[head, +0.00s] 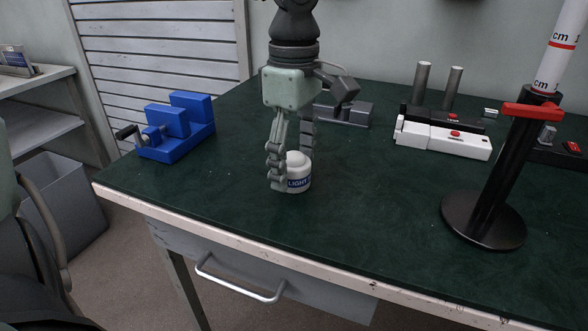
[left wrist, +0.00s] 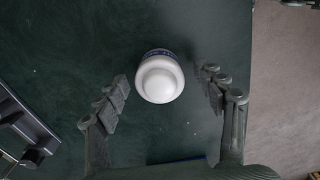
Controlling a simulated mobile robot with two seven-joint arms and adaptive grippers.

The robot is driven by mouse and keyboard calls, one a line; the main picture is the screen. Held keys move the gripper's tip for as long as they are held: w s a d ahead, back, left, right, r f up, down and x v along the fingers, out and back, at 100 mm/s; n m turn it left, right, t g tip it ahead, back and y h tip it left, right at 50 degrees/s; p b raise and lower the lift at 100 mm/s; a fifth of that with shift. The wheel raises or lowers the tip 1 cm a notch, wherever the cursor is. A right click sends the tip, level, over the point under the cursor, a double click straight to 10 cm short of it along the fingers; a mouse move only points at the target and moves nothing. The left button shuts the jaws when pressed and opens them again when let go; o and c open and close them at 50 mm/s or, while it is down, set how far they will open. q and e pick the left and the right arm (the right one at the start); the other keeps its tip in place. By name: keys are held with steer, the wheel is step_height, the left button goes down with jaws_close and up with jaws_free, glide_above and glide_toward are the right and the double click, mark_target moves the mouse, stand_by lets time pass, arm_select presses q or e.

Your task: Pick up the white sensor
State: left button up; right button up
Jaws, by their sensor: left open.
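The white sensor (head: 298,172) is a short round body with a domed top and a dark label reading "LIGHT". It stands upright on the green table top near the front edge. In the left wrist view the sensor (left wrist: 160,78) shows from above, just beyond and between the fingertips. The left gripper (left wrist: 166,88) is open, with gaps between the sensor and both fingers. My right gripper is not seen in either view.
A blue vise (head: 178,128) stands at the left of the table (head: 375,215). A grey block (head: 347,113) sits behind the gripper. White and dark devices (head: 443,139) and a black stand (head: 484,215) with a measuring tube are at right. The table's middle is clear.

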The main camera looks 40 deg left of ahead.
arm_select(q)
steer(key=shift+f, duration=0.3)
steer(key=shift+c, duration=0.5)
steer(key=c, duration=1.4)
steer(key=shift+r, duration=0.1)
steer(key=shift+c, duration=0.2)
